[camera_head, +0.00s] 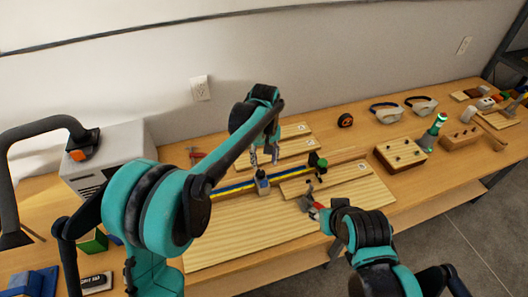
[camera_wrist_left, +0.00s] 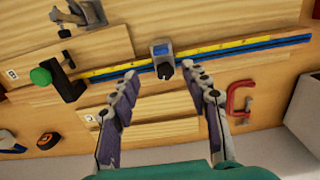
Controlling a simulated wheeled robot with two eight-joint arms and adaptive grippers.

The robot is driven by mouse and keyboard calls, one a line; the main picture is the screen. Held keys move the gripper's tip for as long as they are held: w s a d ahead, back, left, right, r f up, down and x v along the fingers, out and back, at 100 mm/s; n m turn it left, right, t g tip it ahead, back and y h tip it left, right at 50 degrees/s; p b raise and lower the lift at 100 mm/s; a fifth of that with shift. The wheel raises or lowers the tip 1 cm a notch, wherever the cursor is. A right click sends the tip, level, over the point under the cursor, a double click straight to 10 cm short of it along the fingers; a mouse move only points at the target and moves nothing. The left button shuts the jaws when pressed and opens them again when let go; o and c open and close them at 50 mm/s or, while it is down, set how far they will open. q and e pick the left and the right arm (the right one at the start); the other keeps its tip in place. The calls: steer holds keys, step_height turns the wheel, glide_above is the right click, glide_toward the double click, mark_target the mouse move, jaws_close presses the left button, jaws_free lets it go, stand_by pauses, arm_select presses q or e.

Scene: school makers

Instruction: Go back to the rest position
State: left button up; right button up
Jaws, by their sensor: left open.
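My left gripper (camera_head: 264,155) hangs fingers down over the workbench, at the end of my teal arm. In the left wrist view its two fingers (camera_wrist_left: 160,72) are spread with nothing between them. A small grey-blue block (camera_wrist_left: 162,58) sits on a yellow and blue rail (camera_wrist_left: 225,48), just beyond the fingertips; the block also shows in the head view (camera_head: 262,183). My right gripper (camera_head: 328,208) is low over the bench's front part, beside a red and grey clamp-like piece (camera_head: 311,204). Its fingers are not clear, and contact there cannot be told.
A green-knobbed clamp (camera_head: 314,160) stands at the rail's right end. A red clamp (camera_wrist_left: 240,97) lies near the rail. A grey box (camera_head: 112,150) is left.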

arm_select(q)
steer(key=s+a+r+m+t, duration=0.1)
steer(key=s+a+r+t, duration=0.1)
steer(key=s+a+r, duration=0.4)
steer(key=s+a+r+m+t, duration=0.1)
steer(key=s+a+t, duration=0.1)
steer(key=s+a, duration=0.4)
steer(key=s+a+f+m+t+b, duration=0.1)
steer(key=s+a+f+t, duration=0.2)
steer(key=s+a, duration=0.6)
steer(key=shift+s+f, duration=0.45)
steer(key=shift+s, duration=0.25)
stand_by(0.7)
